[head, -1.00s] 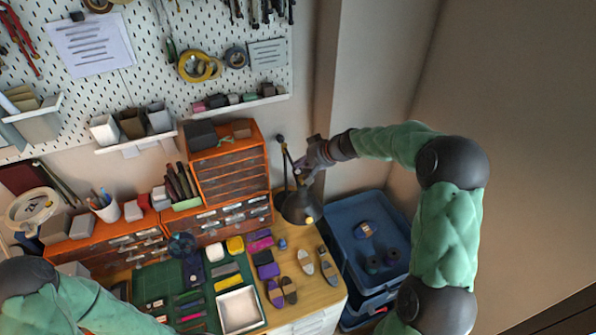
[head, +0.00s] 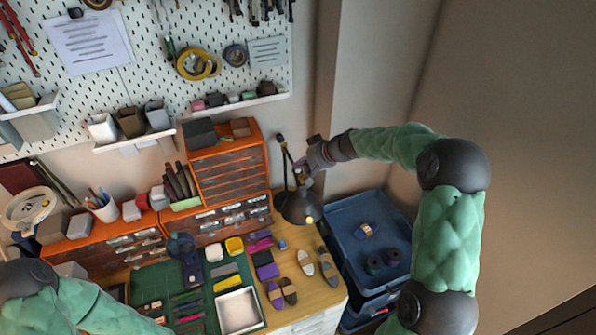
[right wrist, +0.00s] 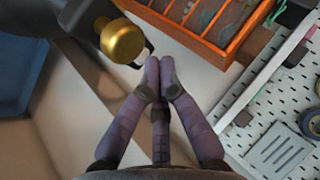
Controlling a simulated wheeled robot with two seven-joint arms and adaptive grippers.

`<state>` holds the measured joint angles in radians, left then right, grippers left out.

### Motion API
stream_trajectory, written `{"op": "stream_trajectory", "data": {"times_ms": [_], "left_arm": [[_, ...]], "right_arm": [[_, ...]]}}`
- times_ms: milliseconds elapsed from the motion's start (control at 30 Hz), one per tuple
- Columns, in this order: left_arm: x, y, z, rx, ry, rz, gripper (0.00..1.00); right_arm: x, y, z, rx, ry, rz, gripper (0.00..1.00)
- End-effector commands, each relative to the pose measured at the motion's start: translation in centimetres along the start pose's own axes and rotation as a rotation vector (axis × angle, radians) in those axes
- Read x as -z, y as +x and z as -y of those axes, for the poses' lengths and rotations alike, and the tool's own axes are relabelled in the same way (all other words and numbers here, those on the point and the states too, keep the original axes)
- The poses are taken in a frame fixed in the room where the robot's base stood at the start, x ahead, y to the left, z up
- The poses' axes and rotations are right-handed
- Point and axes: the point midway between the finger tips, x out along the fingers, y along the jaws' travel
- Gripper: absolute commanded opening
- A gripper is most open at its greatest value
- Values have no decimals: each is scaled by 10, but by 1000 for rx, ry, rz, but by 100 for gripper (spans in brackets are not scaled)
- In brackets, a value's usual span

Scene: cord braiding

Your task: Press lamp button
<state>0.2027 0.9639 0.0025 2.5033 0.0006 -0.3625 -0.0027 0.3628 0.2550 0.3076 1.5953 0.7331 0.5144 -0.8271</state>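The black desk lamp (head: 297,207) stands at the back right of the wooden desk, its shade facing down. A round brass-coloured knob (right wrist: 122,41), which looks like the lamp button, sits on the dark shade in the right wrist view. It shows as a small yellow spot in the head view (head: 310,220). My right gripper (head: 302,172) is beside the lamp arm, above the shade. In the right wrist view its fingertips (right wrist: 160,70) are together with nothing between them, to the right of and below the knob, apart from it in the picture. My left gripper is out of view.
A blue bin (head: 368,245) with spools stands right of the desk. An orange drawer cabinet (head: 229,173) is left of the lamp. Shoe soles (head: 306,262) and a white tray (head: 239,310) lie in front. The pegboard wall (head: 135,55) is behind.

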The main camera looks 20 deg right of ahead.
Motion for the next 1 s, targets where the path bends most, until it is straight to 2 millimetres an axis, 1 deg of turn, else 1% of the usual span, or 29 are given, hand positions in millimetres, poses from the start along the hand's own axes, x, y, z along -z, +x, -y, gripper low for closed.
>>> {"op": "stream_trajectory", "data": {"times_ms": [1000], "left_arm": [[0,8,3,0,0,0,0]], "right_arm": [[-3,4,-3,0,0,0,0]]}}
